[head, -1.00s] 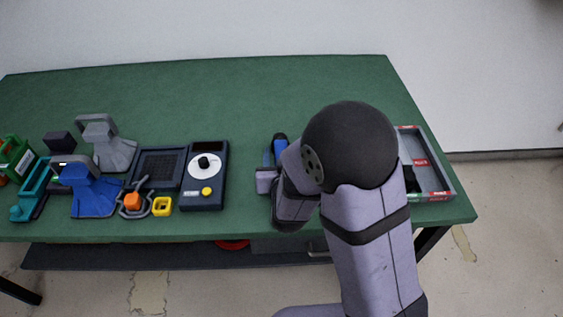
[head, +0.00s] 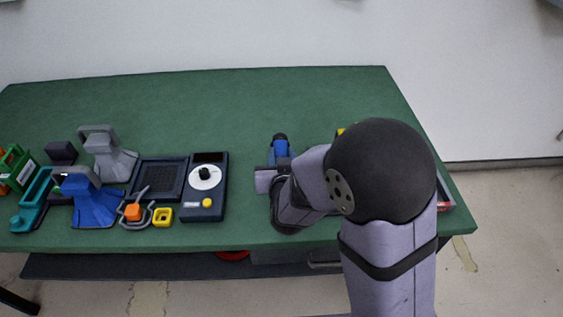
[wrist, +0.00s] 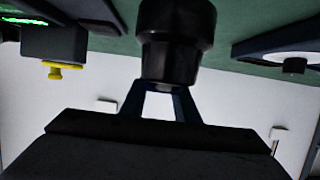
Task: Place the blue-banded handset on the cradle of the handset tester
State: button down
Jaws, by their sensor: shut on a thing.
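My gripper (head: 276,176) is right of centre over the table, shut on the blue-banded handset (head: 280,148), a blue piece with a black end pointing away from me. In the wrist view, a black cylindrical end (wrist: 175,40) of the held piece fills the top middle, in front of my gripper (wrist: 160,105). The handset tester (head: 203,185) is a dark navy box with a white dial, black knob and yellow button, left of my gripper and apart from it. A dark recessed panel (head: 158,179) adjoins its left side; I cannot tell whether this is the cradle.
A blue phone base (head: 95,205), a grey stand (head: 110,162), a yellow block (head: 162,216) and teal and green items (head: 32,200) crowd the left. A tray (head: 444,190) at right is mostly hidden by my arm. The green table's back (head: 250,105) is clear.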

aim_at(282, 154)
notch_tip(282, 154, up, 6)
jog(key=shift+p, duration=0.5)
